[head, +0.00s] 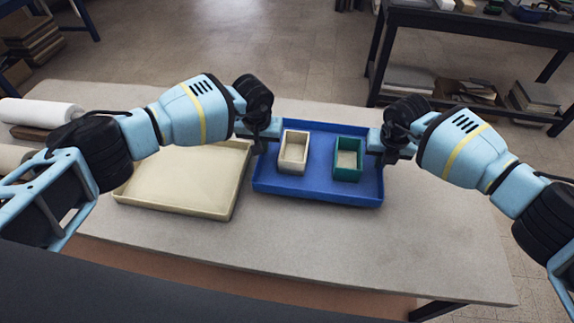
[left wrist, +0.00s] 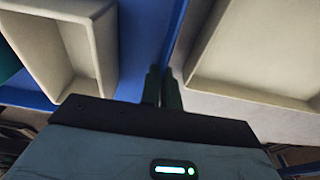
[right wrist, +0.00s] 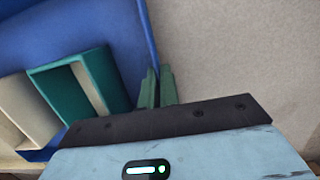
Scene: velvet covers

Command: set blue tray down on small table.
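The blue tray (head: 318,190) is level over the grey table (head: 420,245), right of centre. I cannot tell whether its base touches the tabletop. It carries a cream box (head: 294,152) on its left and a green box (head: 348,158) on its right. My left gripper (head: 262,135) is at the tray's left wall; in the left wrist view its fingers (left wrist: 162,88) close on that blue wall. My right gripper (head: 382,145) is at the right wall; in the right wrist view its fingers (right wrist: 158,88) pinch that wall.
A cream tray (head: 185,178) lies close to the left of the blue tray. White rolls (head: 38,112) lie at the table's far left. The tabletop is clear in front and to the right. A dark workbench with shelves (head: 470,25) stands behind at the right.

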